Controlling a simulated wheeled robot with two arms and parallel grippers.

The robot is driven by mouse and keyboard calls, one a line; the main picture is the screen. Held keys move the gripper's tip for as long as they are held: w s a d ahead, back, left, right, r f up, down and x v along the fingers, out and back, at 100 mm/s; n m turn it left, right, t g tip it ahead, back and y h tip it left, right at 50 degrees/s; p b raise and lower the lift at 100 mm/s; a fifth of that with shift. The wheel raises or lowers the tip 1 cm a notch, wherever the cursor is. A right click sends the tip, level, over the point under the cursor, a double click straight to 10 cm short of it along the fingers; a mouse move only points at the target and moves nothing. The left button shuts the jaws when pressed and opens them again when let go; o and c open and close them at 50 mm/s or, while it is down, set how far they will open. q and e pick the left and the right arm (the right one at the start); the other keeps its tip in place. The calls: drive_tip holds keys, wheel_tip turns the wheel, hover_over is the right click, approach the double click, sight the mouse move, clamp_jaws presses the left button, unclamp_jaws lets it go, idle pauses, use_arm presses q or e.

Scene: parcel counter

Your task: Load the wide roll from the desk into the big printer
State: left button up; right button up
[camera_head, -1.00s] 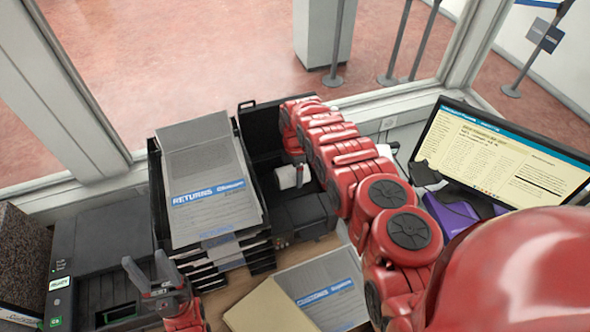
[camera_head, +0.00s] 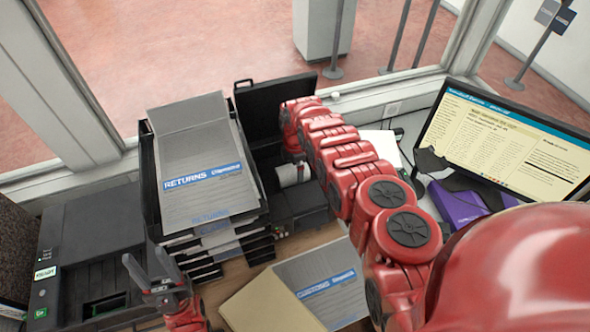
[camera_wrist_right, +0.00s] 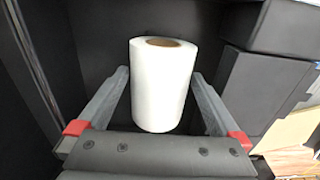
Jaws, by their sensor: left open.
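The wide roll (camera_head: 291,174) is white and sits within the open bay of the big black printer (camera_head: 305,212), whose lid (camera_head: 255,100) is raised. In the right wrist view the roll (camera_wrist_right: 162,90) shows its brown core at the top. My right gripper (camera_wrist_right: 161,76) has one finger at each side of the roll, and both fingertips appear to touch it. In the head view my right arm reaches over the printer and its fingers are mostly hidden. Whether the roll rests on the bay floor is not visible. My left gripper (camera_head: 150,268) is open and empty at the lower left.
A stack of trays with returns papers (camera_head: 200,165) stands left of the open printer. A smaller black machine (camera_head: 90,250) is at far left. A monitor (camera_head: 500,135) and purple-black device (camera_head: 460,200) are right.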

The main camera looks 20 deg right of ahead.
drive_tip(key=shift+r, duration=0.15)
drive_tip(key=shift+r, duration=0.5)
wheel_tip(320, 180, up, 11)
drive_tip(key=b, duration=0.3)
wheel_tip(320, 180, up, 5)
drive_tip(key=p, duration=0.5)
hover_over(295, 167)
